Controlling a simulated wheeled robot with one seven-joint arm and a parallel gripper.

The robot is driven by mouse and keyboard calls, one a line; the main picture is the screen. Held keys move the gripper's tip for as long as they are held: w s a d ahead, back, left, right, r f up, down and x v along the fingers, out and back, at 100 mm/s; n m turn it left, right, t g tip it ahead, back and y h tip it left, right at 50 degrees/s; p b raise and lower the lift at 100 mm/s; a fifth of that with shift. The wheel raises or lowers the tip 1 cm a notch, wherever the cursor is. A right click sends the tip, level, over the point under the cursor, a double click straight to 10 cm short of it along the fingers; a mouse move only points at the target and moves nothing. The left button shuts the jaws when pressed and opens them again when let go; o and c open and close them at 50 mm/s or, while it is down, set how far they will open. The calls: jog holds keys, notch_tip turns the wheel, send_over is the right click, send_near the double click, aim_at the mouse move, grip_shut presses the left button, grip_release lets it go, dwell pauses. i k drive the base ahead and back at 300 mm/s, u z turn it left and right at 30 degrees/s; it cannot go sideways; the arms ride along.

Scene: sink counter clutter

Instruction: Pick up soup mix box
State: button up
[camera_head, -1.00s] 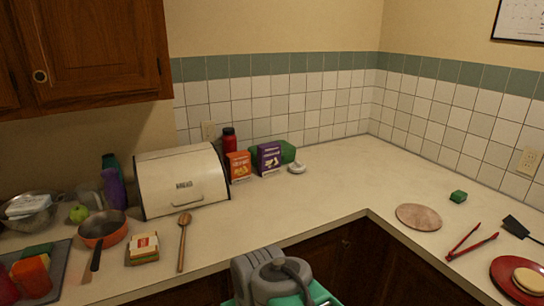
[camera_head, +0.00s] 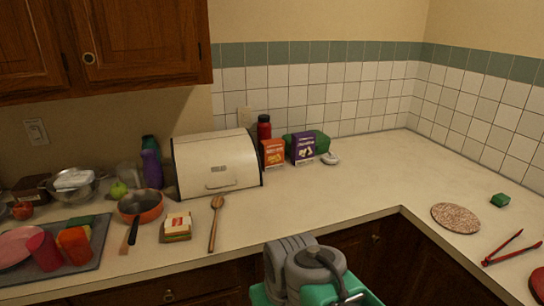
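Two small upright boxes stand near the back wall, right of the white bread box. One is an orange box (camera_head: 273,153) and the other a purple box (camera_head: 302,147) with a pale picture on its front. Their print is too small to read, so I cannot tell which one is the soup mix box. Grey and teal parts of my own body show at the bottom centre, well short of the boxes. My gripper's fingers are not visible.
The bread box (camera_head: 214,168) is left of the boxes. A red bottle (camera_head: 264,129) and a green item (camera_head: 322,142) stand behind them; a small white object (camera_head: 330,158) sits to the right. A wooden spoon (camera_head: 213,226) lies in front. Counter (camera_head: 335,190) before the boxes is clear.

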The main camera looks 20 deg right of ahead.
aim_at(272, 151)
jog(key=z, duration=1.6)
jog(key=i, duration=1.1)
jog(key=u, duration=3.2)
